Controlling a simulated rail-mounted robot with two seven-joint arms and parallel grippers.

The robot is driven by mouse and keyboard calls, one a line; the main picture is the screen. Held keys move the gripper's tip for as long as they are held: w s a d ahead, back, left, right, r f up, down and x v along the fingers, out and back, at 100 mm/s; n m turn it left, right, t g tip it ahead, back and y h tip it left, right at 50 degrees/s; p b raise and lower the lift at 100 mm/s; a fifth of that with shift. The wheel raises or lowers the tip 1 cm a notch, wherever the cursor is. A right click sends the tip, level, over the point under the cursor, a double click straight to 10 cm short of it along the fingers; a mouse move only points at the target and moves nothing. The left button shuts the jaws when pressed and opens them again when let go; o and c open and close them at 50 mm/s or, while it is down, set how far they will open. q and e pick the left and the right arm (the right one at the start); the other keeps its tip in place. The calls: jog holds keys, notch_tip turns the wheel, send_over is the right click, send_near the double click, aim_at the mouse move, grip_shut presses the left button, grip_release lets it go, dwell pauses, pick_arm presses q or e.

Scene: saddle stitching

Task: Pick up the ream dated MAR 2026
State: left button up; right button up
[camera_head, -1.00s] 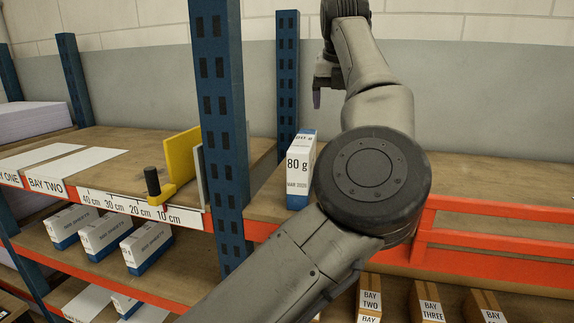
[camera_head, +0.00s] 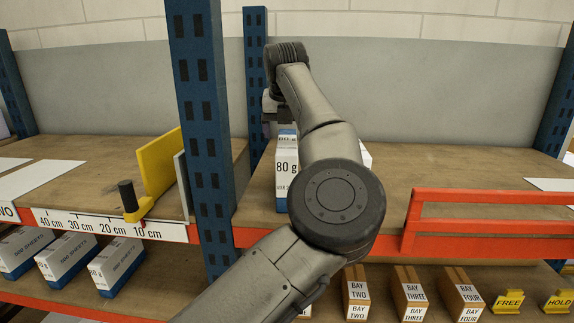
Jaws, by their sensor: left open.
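A white ream with a blue base band and "80 g" on its end (camera_head: 286,168) stands upright on the upper shelf, right of the blue post. Its small date line is partly covered by my arm and cannot be read now. A white edge of a pack (camera_head: 366,158) shows on the other side of my arm; its label is hidden. My left gripper (camera_head: 277,118) is open, pointing down above and behind the top of the "80 g" ream. Its fingertips are small and partly hidden, and I see no contact. My right gripper is not in view.
The blue post (camera_head: 205,140) stands left of the ream. A yellow stop (camera_head: 158,163) is beyond it. An orange rail (camera_head: 490,212) borders the shelf at right. Several reams and bay-labelled boxes (camera_head: 411,293) sit below.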

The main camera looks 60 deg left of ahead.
aim_at(288, 140)
pick_arm(q)
jog(key=shift+a+f, duration=0.1)
jog(key=shift+f, duration=0.25)
jog(key=shift+w+a+f+p, duration=0.1)
jog(key=shift+w+f+p, duration=0.1)
jog(key=shift+p, duration=0.25)
jog(key=p+x, duration=0.2)
jog(key=x, duration=0.1)
jog(key=shift+w, duration=0.15)
jog(key=shift+x, duration=0.8)
jog(key=c, duration=1.5)
grip_shut()
jog(key=shift+r, duration=0.1)
